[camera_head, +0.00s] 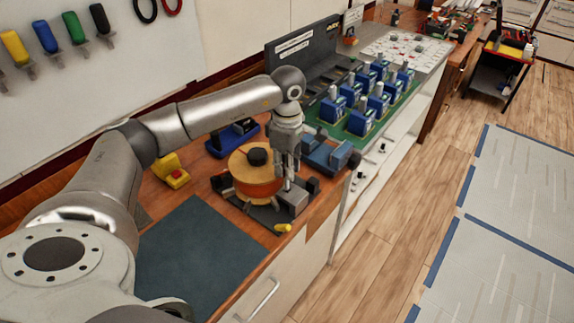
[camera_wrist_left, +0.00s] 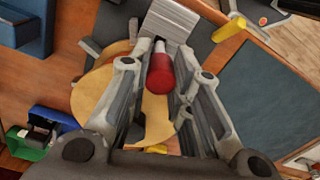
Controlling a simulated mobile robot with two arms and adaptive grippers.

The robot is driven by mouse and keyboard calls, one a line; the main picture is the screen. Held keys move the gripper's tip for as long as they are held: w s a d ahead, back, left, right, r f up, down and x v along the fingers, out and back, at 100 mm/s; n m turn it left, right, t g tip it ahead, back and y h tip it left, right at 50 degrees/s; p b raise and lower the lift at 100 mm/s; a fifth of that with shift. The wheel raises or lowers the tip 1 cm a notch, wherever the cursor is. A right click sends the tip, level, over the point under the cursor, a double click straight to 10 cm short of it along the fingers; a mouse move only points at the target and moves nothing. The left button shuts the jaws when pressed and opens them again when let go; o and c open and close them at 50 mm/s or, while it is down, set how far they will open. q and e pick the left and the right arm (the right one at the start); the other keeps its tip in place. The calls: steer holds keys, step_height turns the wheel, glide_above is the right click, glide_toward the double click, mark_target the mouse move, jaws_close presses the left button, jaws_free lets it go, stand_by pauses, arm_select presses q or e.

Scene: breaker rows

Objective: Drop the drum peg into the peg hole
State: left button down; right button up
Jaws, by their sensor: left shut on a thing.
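My left gripper (camera_head: 287,178) points down beside the round wooden drum (camera_head: 247,178), above a small grey metal block (camera_head: 293,201). In the left wrist view the gripper's fingers (camera_wrist_left: 160,58) are shut on a red peg (camera_wrist_left: 160,76) with a pale, metallic end. That end points at the ridged grey block (camera_wrist_left: 167,20); I cannot tell whether it touches the block. In the head view the peg is hidden by the fingers. The peg hole cannot be made out in either view. My right gripper is not in view.
The drum sits on a dark base (camera_head: 262,212) near the bench's front edge. A yellow piece (camera_head: 283,228) lies in front. A blue clamp-like device (camera_head: 328,156) stands to the right, a yellow block (camera_head: 171,171) to the left. A dark mat (camera_head: 200,250) is bare.

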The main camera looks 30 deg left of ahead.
arm_select(q)
steer(key=shift+f+b, duration=0.8)
steer(key=shift+f, duration=0.25)
steer(key=c, duration=1.2)
jaws_free()
steer(key=shift+c, duration=0.2)
steer(key=shift+r, duration=0.1)
step_height(320, 180, up, 12)
steer(key=shift+f, duration=0.1)
